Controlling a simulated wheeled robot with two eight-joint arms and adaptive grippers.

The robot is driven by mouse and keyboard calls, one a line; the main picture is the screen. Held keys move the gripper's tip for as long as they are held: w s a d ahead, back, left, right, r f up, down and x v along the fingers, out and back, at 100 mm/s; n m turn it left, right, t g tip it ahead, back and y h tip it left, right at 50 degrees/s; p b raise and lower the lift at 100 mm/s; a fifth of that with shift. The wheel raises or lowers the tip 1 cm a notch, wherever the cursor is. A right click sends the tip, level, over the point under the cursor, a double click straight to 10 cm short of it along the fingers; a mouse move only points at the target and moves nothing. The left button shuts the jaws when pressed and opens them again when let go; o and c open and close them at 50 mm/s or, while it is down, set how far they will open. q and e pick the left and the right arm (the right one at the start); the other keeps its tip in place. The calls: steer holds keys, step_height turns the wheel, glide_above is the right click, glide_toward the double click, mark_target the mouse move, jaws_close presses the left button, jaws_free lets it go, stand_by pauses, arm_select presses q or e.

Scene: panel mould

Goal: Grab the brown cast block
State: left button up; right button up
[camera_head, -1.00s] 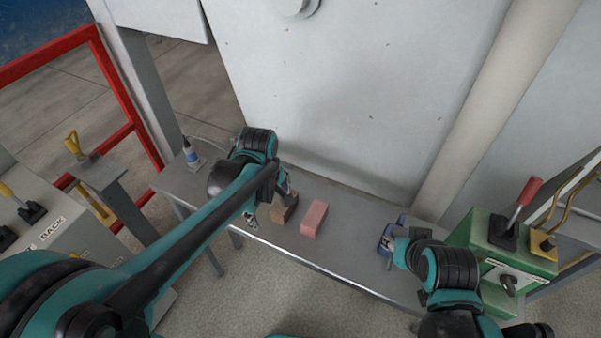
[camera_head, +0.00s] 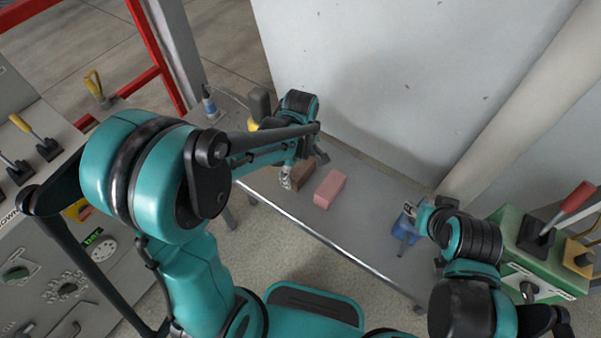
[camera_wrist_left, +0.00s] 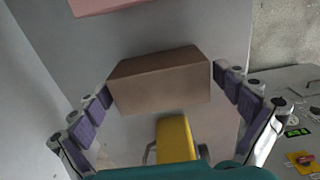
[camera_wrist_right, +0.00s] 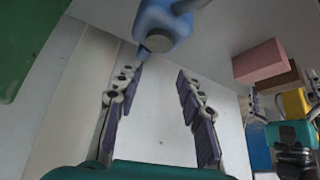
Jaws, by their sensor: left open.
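The brown cast block (camera_head: 302,176) lies on the narrow grey table (camera_head: 345,243), just left of a pink block (camera_head: 330,188). In the left wrist view the brown block (camera_wrist_left: 162,82) sits between the spread fingers of my left gripper (camera_wrist_left: 165,88), which is open. The fingertips are close to its two ends; I cannot tell whether they touch. In the head view my left gripper (camera_head: 303,170) is at the brown block and partly covers it. My right gripper (camera_wrist_right: 158,85) is open and empty, near a blue object (camera_wrist_right: 165,22).
The pink block (camera_wrist_left: 100,4) is close beside the brown one. A yellow object (camera_wrist_left: 175,138) stands on its other side. A white panel (camera_head: 390,80) rises behind the table. A green box with a red-handled lever (camera_head: 570,200) is at the right.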

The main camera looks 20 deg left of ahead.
arm_select(q)
steer(key=c, duration=1.3)
steer(key=shift+r, duration=0.15)
